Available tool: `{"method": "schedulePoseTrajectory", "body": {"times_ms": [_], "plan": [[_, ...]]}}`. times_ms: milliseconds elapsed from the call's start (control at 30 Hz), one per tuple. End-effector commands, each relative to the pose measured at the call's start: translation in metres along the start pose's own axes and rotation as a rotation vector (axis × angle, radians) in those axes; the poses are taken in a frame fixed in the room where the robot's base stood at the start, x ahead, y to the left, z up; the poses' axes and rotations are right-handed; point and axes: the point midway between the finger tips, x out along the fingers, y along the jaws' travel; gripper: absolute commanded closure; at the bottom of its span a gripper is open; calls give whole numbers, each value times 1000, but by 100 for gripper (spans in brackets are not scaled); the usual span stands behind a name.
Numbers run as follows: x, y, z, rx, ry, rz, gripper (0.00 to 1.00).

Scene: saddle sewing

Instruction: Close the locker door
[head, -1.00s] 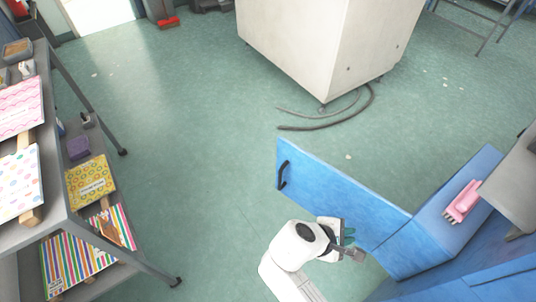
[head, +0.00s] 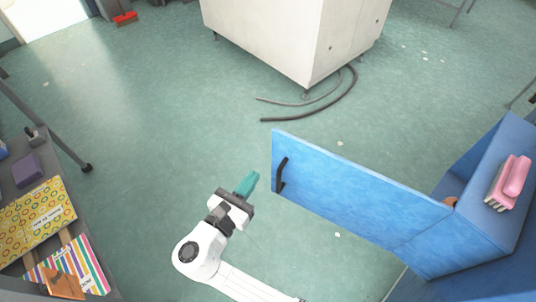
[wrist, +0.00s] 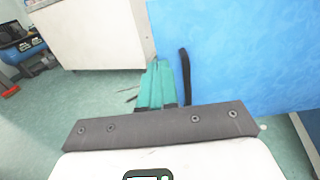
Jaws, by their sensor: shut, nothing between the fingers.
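The blue locker door (head: 345,190) stands swung open from the blue locker (head: 470,215) at the right. Its black handle (head: 282,174) is near the door's free edge. My gripper (head: 248,182) has teal fingers and is shut and empty. In the head view it is left of the door's free edge, apart from it in the picture. In the wrist view the fingers (wrist: 155,85) point forward just left of the handle (wrist: 181,75) and the door (wrist: 235,55). I cannot tell the exact gap between them.
A pink brush (head: 510,183) lies on top of the locker. A white cabinet (head: 300,35) stands behind, with dark hoses (head: 320,110) on the floor. A shelf with patterned books (head: 35,220) is at the left.

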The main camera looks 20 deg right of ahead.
Motion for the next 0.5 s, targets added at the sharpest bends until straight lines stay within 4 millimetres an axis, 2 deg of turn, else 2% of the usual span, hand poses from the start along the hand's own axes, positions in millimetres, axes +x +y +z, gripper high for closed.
{"method": "schedulePoseTrajectory", "body": {"times_ms": [33, 300, 500], "plan": [[12, -1, -1, 1, 0, -5, 100], [62, -1, -1, 3, 0, -4, 100], [84, -1, -1, 2, 1, -2, 100]]}}
